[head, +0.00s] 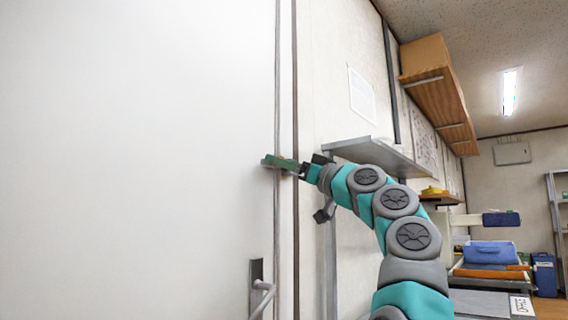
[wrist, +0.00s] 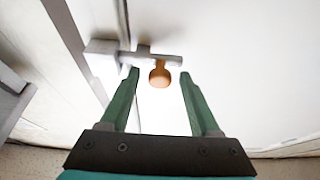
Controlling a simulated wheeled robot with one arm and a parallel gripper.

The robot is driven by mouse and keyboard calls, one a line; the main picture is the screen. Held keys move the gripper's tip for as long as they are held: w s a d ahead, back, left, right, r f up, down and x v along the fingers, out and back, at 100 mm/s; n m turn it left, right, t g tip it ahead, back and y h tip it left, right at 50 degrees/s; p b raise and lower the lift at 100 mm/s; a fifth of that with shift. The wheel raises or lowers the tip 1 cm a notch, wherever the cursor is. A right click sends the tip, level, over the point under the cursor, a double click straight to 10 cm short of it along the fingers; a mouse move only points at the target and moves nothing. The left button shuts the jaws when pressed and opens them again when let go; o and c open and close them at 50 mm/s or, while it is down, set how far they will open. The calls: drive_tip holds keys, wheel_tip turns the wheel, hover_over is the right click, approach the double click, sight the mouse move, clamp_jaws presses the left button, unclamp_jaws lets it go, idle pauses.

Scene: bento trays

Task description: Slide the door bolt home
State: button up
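The door bolt is a short grey bar (wrist: 172,60) with a round orange-brown knob (wrist: 159,77), seen in the wrist view. A grey block (wrist: 101,46) sits at the bar's left end; I cannot tell how far the bar reaches into it. My gripper (wrist: 159,73) is open, its two green fingers on either side of the knob with a gap visible at the right. The left fingertip is close to the bar. In the head view my gripper (head: 267,161) reaches the edge of the white door (head: 130,150), and the bolt is mostly hidden there.
A door handle (head: 263,292) is below my gripper. A grey shelf (head: 375,152) juts from the wall at the right of the door, close to my arm. A wooden wall cabinet (head: 435,85) hangs higher up. A blue case (head: 490,253) stands farther back.

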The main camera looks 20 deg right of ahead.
drive_tip(key=b+v, duration=0.4)
drive_tip(key=v, duration=0.4)
idle(0.7)
